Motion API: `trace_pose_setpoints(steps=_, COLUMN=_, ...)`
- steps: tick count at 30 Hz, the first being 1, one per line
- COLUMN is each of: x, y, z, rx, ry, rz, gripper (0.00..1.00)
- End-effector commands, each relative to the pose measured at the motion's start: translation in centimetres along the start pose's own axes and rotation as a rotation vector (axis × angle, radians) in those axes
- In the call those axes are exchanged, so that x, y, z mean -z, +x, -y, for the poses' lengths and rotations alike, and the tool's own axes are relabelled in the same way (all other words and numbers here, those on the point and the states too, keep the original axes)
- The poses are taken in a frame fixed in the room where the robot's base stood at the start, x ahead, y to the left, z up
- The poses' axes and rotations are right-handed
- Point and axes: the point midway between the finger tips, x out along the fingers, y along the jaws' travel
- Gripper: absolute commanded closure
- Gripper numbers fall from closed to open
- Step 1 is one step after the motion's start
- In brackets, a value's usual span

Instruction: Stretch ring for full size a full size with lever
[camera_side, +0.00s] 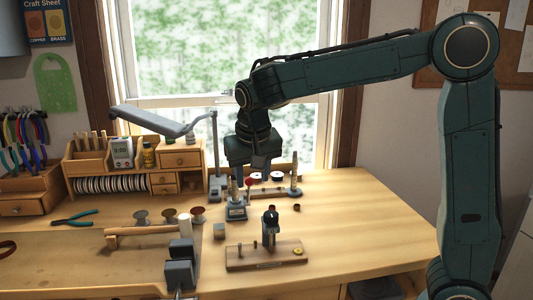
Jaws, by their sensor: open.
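A small bench tool (236,212) with a dark base and an upright tapered post stands mid-bench; it looks like the ring stretcher. A red knob (249,182) shows beside its post, apparently the lever's end. My gripper (260,164) points down just above and right of this post, close to the knob; whether it touches anything I cannot tell. It is open, with no object visible in it. A small gold round piece (298,251), possibly a ring, lies at the right end of a wooden board (240,263) at the front. No ring can be made out on the post.
A dark upright cylinder (271,218) and short pegs stand at the front board. A second tapered post (294,182) stands behind right. A mallet (140,231), spools (169,215) and pliers (75,217) lie left. A lamp (155,121) overhangs left. The bench's right side (370,228) is clear.

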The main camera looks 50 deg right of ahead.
Motion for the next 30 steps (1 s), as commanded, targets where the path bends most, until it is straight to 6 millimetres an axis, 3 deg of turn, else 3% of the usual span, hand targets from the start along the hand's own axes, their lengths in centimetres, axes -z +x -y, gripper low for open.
trace_pose_setpoints(steps=15, x=-0.2, y=-1.4, z=3.2, rx=-0.096, ry=0.170, rz=0.053, gripper=0.57)
trace_pose_setpoints(steps=30, x=-0.4, y=-1.7, z=3.8, rx=-0.110, ry=0.206, rz=0.065, gripper=0.57)
